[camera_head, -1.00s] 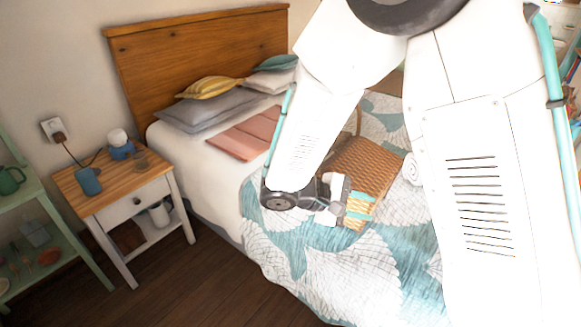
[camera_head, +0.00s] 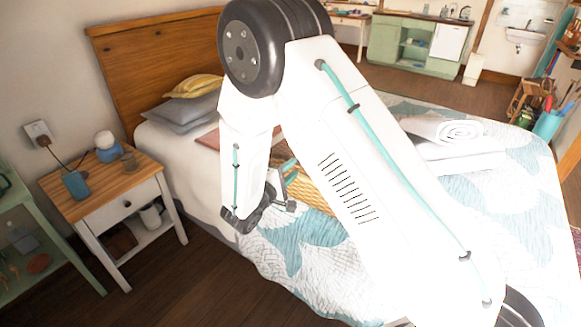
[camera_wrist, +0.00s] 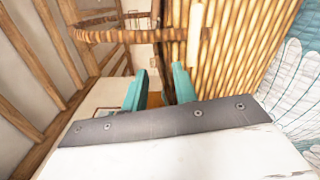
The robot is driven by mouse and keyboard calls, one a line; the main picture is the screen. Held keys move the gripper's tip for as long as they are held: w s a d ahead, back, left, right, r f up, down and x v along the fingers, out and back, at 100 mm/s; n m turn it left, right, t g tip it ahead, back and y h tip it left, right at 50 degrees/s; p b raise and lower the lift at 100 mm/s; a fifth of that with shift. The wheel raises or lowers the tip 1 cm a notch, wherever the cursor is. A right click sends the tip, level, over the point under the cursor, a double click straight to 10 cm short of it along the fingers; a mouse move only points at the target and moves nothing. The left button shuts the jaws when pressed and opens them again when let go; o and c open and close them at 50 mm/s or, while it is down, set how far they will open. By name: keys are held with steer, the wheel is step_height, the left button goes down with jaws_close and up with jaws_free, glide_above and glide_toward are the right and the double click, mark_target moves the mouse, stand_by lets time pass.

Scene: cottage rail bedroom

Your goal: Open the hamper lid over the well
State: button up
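The wicker hamper (camera_head: 312,194) rests on the bed, mostly hidden behind my arm in the head view. In the wrist view its woven panel (camera_wrist: 240,45) fills the upper right, and a brown curved handle (camera_wrist: 110,35) arches at the upper left. I cannot tell the lid from the body, nor how far the lid is raised; the well is not visible. My gripper (camera_head: 288,178) is at the hamper's near left side. In the wrist view my gripper (camera_wrist: 158,88) has its two teal fingers apart, with nothing clearly between them, close in front of the weave. Contact cannot be told.
A nightstand (camera_head: 95,190) with a blue cup (camera_head: 76,185) and small items stands left of the bed. Pillows (camera_head: 185,108) lie by the headboard. The floor in front is clear.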

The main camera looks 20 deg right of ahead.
steer(key=shift+x, duration=1.5)
